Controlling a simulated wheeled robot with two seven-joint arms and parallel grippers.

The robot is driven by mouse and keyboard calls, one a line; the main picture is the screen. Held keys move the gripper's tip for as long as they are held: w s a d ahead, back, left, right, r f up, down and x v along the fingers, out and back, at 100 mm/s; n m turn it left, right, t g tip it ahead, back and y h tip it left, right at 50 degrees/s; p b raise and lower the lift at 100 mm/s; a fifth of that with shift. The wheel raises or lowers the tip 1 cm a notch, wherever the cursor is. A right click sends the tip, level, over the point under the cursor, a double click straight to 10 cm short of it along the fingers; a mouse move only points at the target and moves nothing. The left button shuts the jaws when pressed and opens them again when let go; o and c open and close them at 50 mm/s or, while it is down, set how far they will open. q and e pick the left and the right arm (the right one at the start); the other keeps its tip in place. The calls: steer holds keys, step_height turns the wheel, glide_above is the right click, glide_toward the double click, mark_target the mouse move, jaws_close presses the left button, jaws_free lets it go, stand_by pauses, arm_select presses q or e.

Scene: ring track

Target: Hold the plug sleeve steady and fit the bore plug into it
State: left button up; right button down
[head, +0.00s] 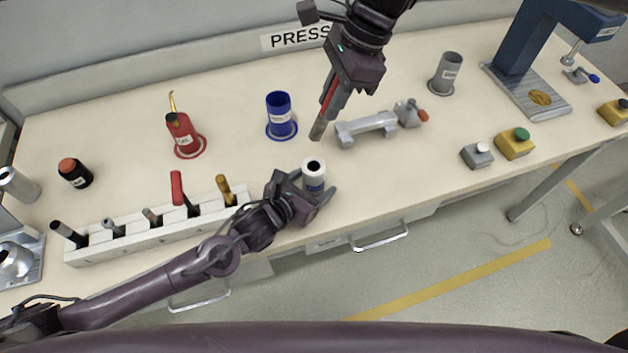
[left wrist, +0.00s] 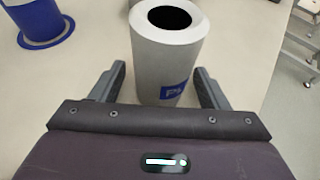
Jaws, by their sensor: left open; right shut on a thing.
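The plug sleeve (head: 314,178), a pale upright cylinder with a dark bore and a blue label, stands near the front edge of the bench. It also shows in the left wrist view (left wrist: 168,55). My left gripper (head: 314,194) is open, with one finger on each side of the sleeve's lower part; in the left wrist view its fingers (left wrist: 162,88) show gaps beside it. My right gripper (head: 339,92) is shut on the bore plug (head: 320,124), a tool with a red handle and grey end. The plug hangs tilted, end down, behind the sleeve and apart from it.
A grey clamp (head: 366,130) lies right of the plug. A blue cup (head: 280,117) and red oil can (head: 183,135) stand at the left. A white tool rack (head: 155,236) lies under my left arm. A press (head: 525,88) and button boxes (head: 514,144) are at the right.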

mark_target(313, 127)
arm_select(q)
steer(key=shift+w+d+f, duration=0.2)
steer(key=shift+w+d, duration=0.1)
steer(key=shift+w, duration=0.1)
steer(key=c, duration=1.1)
arm_select(e)
steer(key=n, duration=0.1)
steer(key=a+n+h, duration=0.1)
steer(key=a+r+n+h, duration=0.1)
steer(key=shift+s+a, duration=0.15)
steer(key=shift+s, duration=0.25)
arm_select(q)
steer(key=shift+s+a, duration=0.1)
steer(key=shift+a, duration=0.05)
arm_select(e)
steer(key=n, duration=0.1)
steer(key=a+n+t+h, duration=0.1)
steer(key=shift+s+r+n+h, duration=0.1)
steer(key=shift+r+n+h, duration=0.2)
steer(key=shift+r, duration=0.05)
step_height(313, 127, down, 5)
steer(key=shift+d+f, duration=0.15)
steer(key=shift+f, duration=2.3)
